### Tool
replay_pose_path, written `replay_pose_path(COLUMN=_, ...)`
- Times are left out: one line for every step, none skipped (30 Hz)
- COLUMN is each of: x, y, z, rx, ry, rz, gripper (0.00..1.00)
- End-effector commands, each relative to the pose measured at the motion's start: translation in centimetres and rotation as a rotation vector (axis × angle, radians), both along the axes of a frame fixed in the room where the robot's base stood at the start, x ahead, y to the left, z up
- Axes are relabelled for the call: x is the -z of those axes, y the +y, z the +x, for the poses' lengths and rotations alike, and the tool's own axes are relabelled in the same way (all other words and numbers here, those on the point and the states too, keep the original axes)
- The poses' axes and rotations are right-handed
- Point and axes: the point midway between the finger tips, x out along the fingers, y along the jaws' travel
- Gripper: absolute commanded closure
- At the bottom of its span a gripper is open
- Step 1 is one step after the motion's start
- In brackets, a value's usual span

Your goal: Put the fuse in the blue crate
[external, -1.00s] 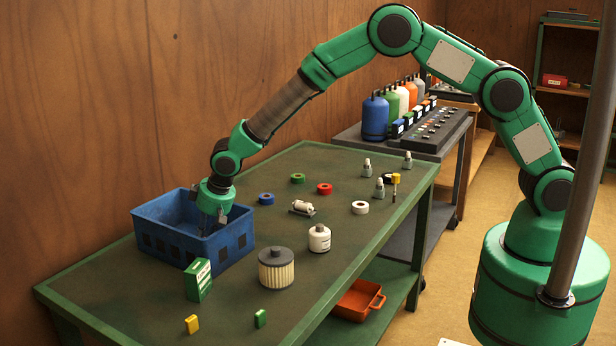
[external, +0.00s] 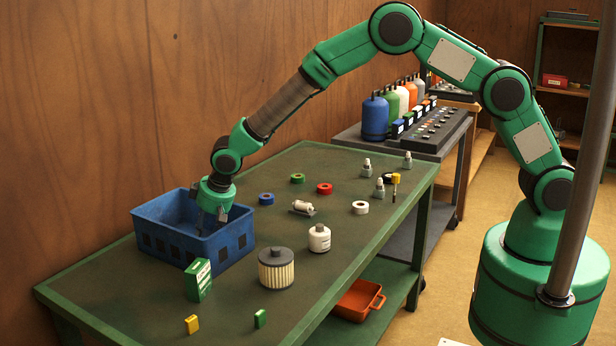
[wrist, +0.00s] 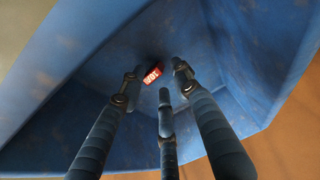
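The blue crate (external: 172,242) stands at the left of the green table, against the wooden wall. My gripper (external: 211,222) points down into it, its fingertips partly hidden by the crate wall. In the wrist view my gripper (wrist: 156,78) has its three fingers spread apart, with none closed on anything. A small red fuse (wrist: 152,74) with white markings shows between and beyond the fingertips, inside the blue crate (wrist: 195,42). It seems to lie on the crate floor. The crate wall hides the fuse in the external view.
A green-white box (external: 198,281), a pleated filter (external: 276,268) and a white bottle (external: 319,238) stand near the crate. A yellow fuse (external: 192,324) and a green fuse (external: 260,318) are at the table's front. Coloured tape rolls and small bulbs are farther back.

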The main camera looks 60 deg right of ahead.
Motion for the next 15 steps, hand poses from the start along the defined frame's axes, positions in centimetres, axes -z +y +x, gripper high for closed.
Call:
replay_pose_path(x=-0.6, y=0.0, z=-0.1, rx=0.000, ry=-0.001, rz=0.000, gripper=0.68)
replay_pose_path(x=-0.9, y=0.0, z=-0.3, rx=0.000, ry=-0.001, rz=0.000, gripper=0.68)
replay_pose_path(x=-1.2, y=0.0, z=-0.4, rx=0.000, ry=-0.001, rz=0.000, gripper=0.68)
replay_pose_path(x=-1.5, y=0.0, z=-0.6, rx=0.000, ry=0.000, rz=0.000, gripper=0.68)
replay_pose_path(x=-1.9, y=-0.1, z=-0.7, rx=0.000, ry=0.000, rz=0.000, gripper=0.68)
replay_pose_path(x=-2.5, y=-0.1, z=-0.9, rx=0.000, ry=-0.001, rz=0.000, gripper=0.68)
replay_pose_path(x=-2.9, y=-0.1, z=-1.1, rx=0.000, ry=-0.001, rz=0.000, gripper=0.68)
replay_pose_path(x=-3.3, y=-0.1, z=-1.3, rx=0.000, ry=-0.001, rz=0.000, gripper=0.68)
replay_pose_path(x=-3.9, y=-0.2, z=-1.5, rx=0.000, ry=-0.001, rz=0.000, gripper=0.68)
replay_pose_path(x=-4.4, y=-0.2, z=-1.7, rx=0.000, ry=-0.001, rz=0.000, gripper=0.68)
replay_pose_path(x=-4.9, y=-0.2, z=-1.9, rx=0.000, ry=-0.002, rz=0.000, gripper=0.68)
replay_pose_path(x=-5.4, y=-0.2, z=-2.1, rx=0.000, ry=-0.001, rz=0.000, gripper=0.68)
replay_pose_path(x=-5.9, y=-0.2, z=-2.3, rx=0.000, ry=-0.001, rz=0.000, gripper=0.68)
replay_pose_path(x=-6.4, y=-0.3, z=-2.5, rx=0.000, ry=-0.002, rz=0.000, gripper=0.68)
replay_pose_path(x=-7.0, y=-0.3, z=-2.7, rx=0.000, ry=-0.002, rz=0.000, gripper=0.68)
